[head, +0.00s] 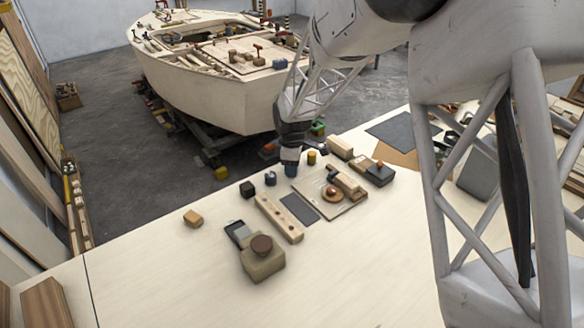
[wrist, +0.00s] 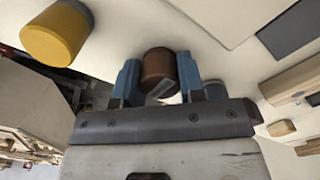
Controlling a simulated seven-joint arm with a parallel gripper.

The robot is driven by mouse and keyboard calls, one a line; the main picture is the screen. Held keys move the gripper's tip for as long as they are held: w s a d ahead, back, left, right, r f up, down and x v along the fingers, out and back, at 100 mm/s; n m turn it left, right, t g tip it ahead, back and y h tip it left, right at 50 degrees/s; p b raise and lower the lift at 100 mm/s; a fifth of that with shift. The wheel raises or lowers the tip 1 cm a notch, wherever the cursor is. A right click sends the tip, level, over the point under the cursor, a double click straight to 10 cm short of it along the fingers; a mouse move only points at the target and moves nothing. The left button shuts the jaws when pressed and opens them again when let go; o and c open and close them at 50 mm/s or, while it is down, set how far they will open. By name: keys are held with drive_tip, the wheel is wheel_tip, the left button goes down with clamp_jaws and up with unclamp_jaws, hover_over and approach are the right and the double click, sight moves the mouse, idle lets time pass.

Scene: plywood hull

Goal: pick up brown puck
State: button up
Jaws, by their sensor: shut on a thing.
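My gripper (wrist: 158,78) has its two blue fingers on either side of the brown puck (wrist: 159,62) in the wrist view, shut on it. The puck is a short dark-brown cylinder, partly hidden by the gripper's body. In the head view my gripper (head: 290,160) points down near the far edge of the pale bench, and the held puck cannot be made out there. Whether the puck touches the bench or is clear of it cannot be told.
A yellow cylinder (head: 311,157) stands close to the right of my gripper; it also shows in the wrist view (wrist: 52,36).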

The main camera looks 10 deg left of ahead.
drive_tip(key=shift+r, duration=0.15)
drive_tip(key=shift+r, duration=0.5)
drive_tip(key=shift+s+d+r, duration=0.1)
drive_tip(key=shift+s+r, duration=0.05)
drive_tip(key=shift+r, duration=0.45)
drive_tip(key=shift+s+d+r, duration=0.1)
drive_tip(key=shift+s+r, duration=0.05)
drive_tip(key=shift+r, duration=0.45)
drive_tip(key=s+d, duration=0.2)
drive_tip(key=s, duration=0.2)
drive_tip(key=s+d+r, duration=0.1)
drive_tip(key=s, duration=0.4)
drive_tip(key=s+d, duration=0.2)
drive_tip(key=s, duration=0.3)
drive_tip(key=shift+s+d+r, duration=0.1)
drive_tip(key=shift+d+r, duration=0.05)
drive_tip(key=shift+d, duration=0.2)
